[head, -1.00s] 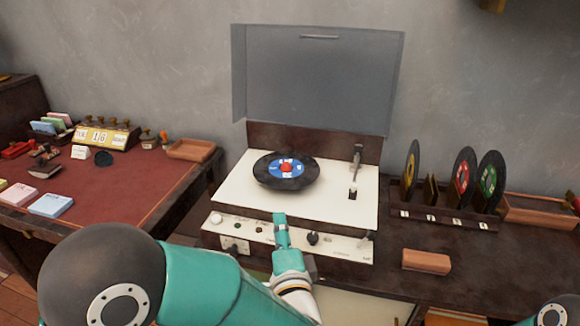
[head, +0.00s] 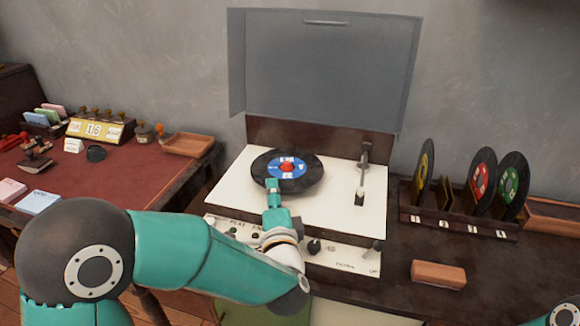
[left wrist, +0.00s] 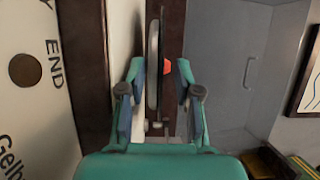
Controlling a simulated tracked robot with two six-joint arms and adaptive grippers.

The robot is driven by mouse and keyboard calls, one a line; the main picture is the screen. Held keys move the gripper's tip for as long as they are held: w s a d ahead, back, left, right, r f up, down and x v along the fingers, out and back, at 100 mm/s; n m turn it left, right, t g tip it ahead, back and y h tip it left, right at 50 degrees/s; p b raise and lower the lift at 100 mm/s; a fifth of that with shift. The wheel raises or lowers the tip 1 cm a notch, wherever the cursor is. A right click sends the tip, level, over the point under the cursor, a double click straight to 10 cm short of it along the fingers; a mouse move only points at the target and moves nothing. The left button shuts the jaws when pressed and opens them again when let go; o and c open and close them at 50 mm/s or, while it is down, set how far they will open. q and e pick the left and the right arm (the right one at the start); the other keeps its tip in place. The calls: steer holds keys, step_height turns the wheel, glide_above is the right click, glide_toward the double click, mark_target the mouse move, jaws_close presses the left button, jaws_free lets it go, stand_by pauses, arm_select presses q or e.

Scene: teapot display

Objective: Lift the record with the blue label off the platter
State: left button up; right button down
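The record with the blue label (head: 308,180) lies on the turntable's platter, with a red piece (head: 286,168) at its centre. My left gripper (head: 272,184) is at the record's near edge in the head view. In the left wrist view the record (left wrist: 161,40) shows edge-on as a thin black line, with the pale platter (left wrist: 152,60) beside it. There the left gripper (left wrist: 158,70) is open, one finger on each side of them, with visible gaps. Whether the rim lies fully between the fingertips is unclear. The right gripper is out of view.
The turntable (head: 235,190) has a raised grey lid (head: 320,70) behind it and a tonearm (head: 363,172) at the right. A record rack (head: 460,225) with several records and a brown block (head: 438,274) are further right. A red-topped desk (head: 110,175) stands at the left.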

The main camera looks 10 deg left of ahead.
arm_select(q)
jaws_close()
stand_by(0.3)
steer(key=shift+r, duration=0.1)
